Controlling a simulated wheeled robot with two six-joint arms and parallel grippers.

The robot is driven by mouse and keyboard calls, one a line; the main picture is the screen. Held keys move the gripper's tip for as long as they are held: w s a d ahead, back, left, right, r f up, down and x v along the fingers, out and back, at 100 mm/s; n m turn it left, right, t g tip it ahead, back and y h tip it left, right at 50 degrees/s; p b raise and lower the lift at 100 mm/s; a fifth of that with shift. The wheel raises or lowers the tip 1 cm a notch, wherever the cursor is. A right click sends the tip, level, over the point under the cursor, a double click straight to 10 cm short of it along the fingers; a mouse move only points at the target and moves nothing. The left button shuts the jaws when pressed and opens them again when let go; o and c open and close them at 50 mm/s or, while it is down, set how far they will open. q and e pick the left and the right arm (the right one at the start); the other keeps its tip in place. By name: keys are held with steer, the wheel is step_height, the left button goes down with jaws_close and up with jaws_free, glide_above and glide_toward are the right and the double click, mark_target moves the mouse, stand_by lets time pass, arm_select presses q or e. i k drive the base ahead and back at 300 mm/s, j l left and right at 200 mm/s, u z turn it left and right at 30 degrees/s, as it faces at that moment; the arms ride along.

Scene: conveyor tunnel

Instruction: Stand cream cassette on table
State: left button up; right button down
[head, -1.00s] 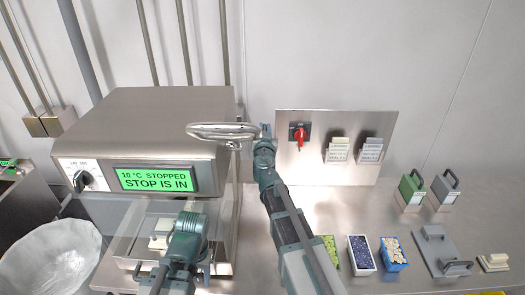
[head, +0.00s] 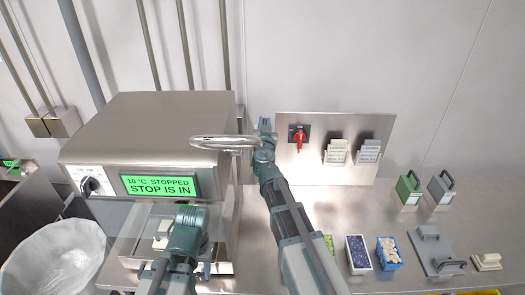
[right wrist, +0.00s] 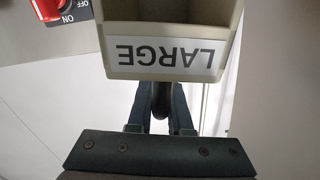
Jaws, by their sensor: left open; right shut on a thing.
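The cream cassette (right wrist: 168,62) shows at the top of the right wrist view, its LARGE label upside down. My right gripper (right wrist: 160,112) is shut on its dark handle. In the head view my right gripper (head: 264,124) is raised beside the machine's right side, left of the red switch; I cannot make out the cassette there. My left gripper (head: 189,213) is open in front of the machine, its fingertips mostly hidden. The steel table (head: 350,212) lies below and right of the right gripper.
A steel oval ring (head: 225,142) is close left of the right gripper. The wall panel carries a red switch (head: 299,137) and card holders. Green (head: 408,190) and grey (head: 440,189) cassettes stand at the right; bins (head: 359,254), (head: 390,253) stand at the front. Table behind the bins is clear.

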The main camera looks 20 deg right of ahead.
mark_target(405, 256)
steer(key=k+l, duration=0.2)
steer(key=l, duration=0.2)
steer(key=k+l, duration=0.45)
steer(key=l, duration=0.3)
steer(key=k+l, duration=0.2)
steer(key=l, duration=0.15)
steer(key=k+l, duration=0.25)
steer(key=l, duration=0.15)
steer(key=k+l, duration=0.2)
steer(key=l, duration=0.15)
